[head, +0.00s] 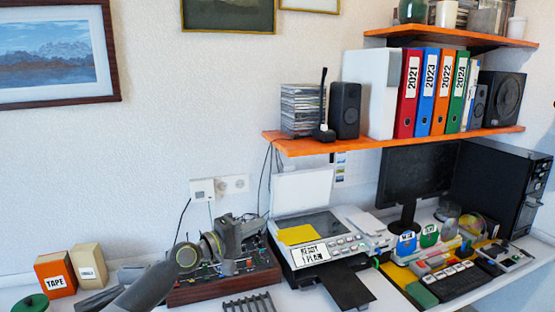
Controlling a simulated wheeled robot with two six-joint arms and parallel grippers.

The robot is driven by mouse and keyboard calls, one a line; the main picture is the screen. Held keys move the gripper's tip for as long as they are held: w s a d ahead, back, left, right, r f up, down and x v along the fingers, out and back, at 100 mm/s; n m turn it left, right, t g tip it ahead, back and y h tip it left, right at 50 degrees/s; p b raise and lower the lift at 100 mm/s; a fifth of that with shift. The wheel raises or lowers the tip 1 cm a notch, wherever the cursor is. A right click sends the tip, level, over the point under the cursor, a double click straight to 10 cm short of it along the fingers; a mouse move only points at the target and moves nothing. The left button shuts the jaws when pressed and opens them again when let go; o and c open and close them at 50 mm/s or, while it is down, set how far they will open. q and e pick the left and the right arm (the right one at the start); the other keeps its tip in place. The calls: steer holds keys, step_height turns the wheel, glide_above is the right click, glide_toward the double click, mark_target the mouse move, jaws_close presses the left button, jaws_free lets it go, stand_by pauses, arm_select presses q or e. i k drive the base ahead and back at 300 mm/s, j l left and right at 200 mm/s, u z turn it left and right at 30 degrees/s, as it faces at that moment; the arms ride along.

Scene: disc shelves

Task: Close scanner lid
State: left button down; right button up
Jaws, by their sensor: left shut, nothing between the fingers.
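The scanner (312,262) stands on the desk at the centre of the head view. Its white lid (302,190) is raised, standing nearly upright at the back against the wall. A yellow sheet (297,236) lies on the exposed glass. A label and buttons sit on the front panel, and a dark tray sticks out below. My left gripper (250,226) is shut and empty, just left of the scanner and lower than the raised lid, apart from the lid as far as I can see. My right gripper is not in view.
A mixer-like box with knobs (205,290) lies under my left arm. An orange shelf (390,141) with binders and speakers hangs above the scanner. A monitor (418,180), keyboard (455,281) and small items crowd the right. TAPE boxes (55,275) stand at left.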

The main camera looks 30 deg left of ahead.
mark_target(293, 191)
steer(key=i+j, duration=1)
steer(key=i, duration=0.05)
